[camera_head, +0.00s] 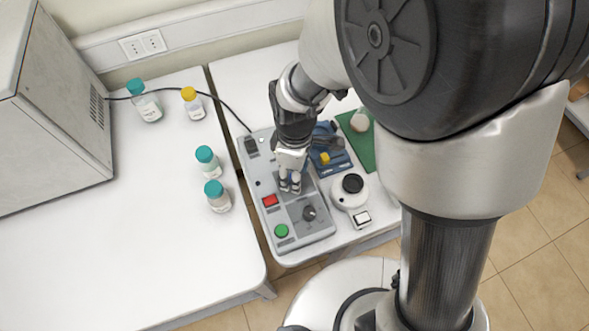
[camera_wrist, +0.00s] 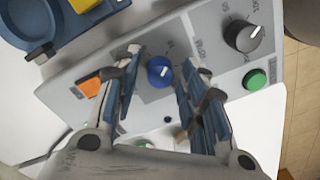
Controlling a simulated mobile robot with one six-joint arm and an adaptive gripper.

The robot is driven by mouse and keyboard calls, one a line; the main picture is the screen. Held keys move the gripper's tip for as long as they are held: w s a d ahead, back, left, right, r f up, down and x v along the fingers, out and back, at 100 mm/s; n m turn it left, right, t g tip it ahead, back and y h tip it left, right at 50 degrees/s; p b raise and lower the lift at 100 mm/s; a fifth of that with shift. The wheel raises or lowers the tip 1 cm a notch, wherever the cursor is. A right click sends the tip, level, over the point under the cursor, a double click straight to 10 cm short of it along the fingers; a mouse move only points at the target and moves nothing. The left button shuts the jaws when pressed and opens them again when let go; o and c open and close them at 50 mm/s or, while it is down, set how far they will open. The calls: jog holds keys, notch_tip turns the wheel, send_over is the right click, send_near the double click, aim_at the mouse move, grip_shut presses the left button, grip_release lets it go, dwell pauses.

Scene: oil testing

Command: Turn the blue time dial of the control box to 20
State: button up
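The grey control box (camera_head: 308,230) lies on the right-hand table; it also shows in the wrist view (camera_wrist: 206,26). Its blue time dial (camera_wrist: 159,71) sits between my fingers in the wrist view, with a white pointer mark. The dial is hidden behind my gripper (camera_head: 290,185) in the head view. My gripper (camera_wrist: 161,88) is open over the dial, with a gap visible on both sides. I cannot tell whether the fingers are level with the dial. The scale numbers are too blurred to read.
A white round device (camera_head: 347,192) and a blue device (camera_head: 329,150) stand close on the right. Several bottles stand on the left table (camera_head: 120,230).

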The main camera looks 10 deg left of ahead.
grip_shut()
jog(key=shift+m, duration=0.4)
jog(key=m+p, duration=0.1)
jog(key=m, duration=0.4)
jog(key=shift+r+m, duration=0.1)
jog(key=shift+m, duration=0.2)
jog(key=m+p, duration=0.1)
jog(key=m, duration=0.4)
jog(key=shift+p, duration=0.35)
jog(key=shift+m, duration=0.3)
jog(key=shift+o, duration=1.1)
grip_release()
